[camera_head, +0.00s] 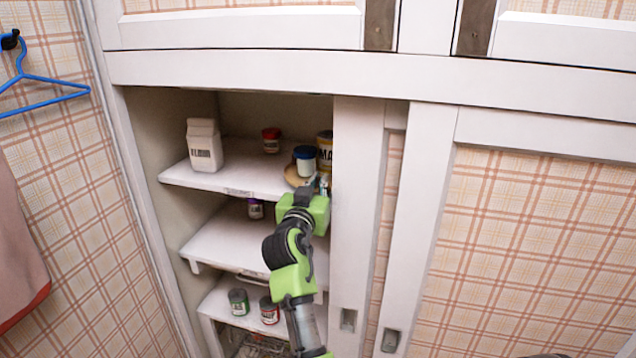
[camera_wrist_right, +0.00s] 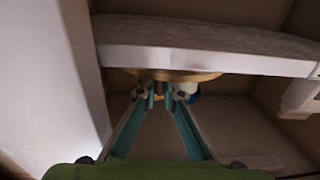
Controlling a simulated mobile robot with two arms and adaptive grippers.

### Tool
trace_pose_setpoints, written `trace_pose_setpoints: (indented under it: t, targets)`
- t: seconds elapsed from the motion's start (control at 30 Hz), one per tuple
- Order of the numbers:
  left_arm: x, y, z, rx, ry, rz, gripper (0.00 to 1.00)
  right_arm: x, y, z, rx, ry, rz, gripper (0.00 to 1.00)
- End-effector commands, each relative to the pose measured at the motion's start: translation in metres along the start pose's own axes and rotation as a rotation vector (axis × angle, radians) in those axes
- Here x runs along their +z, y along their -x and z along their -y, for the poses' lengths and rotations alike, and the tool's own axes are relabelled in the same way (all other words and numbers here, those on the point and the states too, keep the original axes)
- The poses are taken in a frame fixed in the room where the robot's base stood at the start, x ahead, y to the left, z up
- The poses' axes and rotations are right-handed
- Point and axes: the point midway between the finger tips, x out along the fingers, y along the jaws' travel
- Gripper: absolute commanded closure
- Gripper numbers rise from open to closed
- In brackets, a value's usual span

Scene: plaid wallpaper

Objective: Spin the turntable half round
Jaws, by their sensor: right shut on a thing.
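The turntable (camera_head: 293,176) is a round tan disc on the top shelf, at its right end. A white jar with a blue lid (camera_head: 305,160) and a yellow can marked with dark letters (camera_head: 325,150) stand on or beside it. My right gripper (camera_head: 322,184) is at the turntable's front right edge, shut on it. The wrist view shows the turntable's rim (camera_wrist_right: 200,76) just past my right gripper's fingertips (camera_wrist_right: 163,94); the exact contact is dark and small. The gripper and arm hide part of the disc. My left gripper is not in view.
The top shelf (camera_head: 230,182) also holds a white carton (camera_head: 204,145) and a red-lidded jar (camera_head: 271,140). Lower shelves hold a small jar (camera_head: 255,209) and cans (camera_head: 239,302). A white sliding door (camera_head: 357,220) closes in the right side.

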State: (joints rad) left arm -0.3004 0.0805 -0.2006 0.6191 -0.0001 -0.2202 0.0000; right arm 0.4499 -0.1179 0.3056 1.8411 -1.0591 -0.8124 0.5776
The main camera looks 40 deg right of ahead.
Motion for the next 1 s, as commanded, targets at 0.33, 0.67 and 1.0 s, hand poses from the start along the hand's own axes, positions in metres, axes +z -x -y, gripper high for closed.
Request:
trace_pose_setpoints:
  t: [0.33,0.67,1.0]
  targets:
    - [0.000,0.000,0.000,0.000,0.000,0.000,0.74,0.002,0.000,0.000,0.001,0.001,0.003,0.76]
    - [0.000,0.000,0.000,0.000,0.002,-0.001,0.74,-0.013,0.000,0.000,0.001,-0.003,0.000,0.76]
    - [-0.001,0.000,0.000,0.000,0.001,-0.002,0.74,-0.077,0.000,-0.001,0.001,-0.004,0.000,0.76]
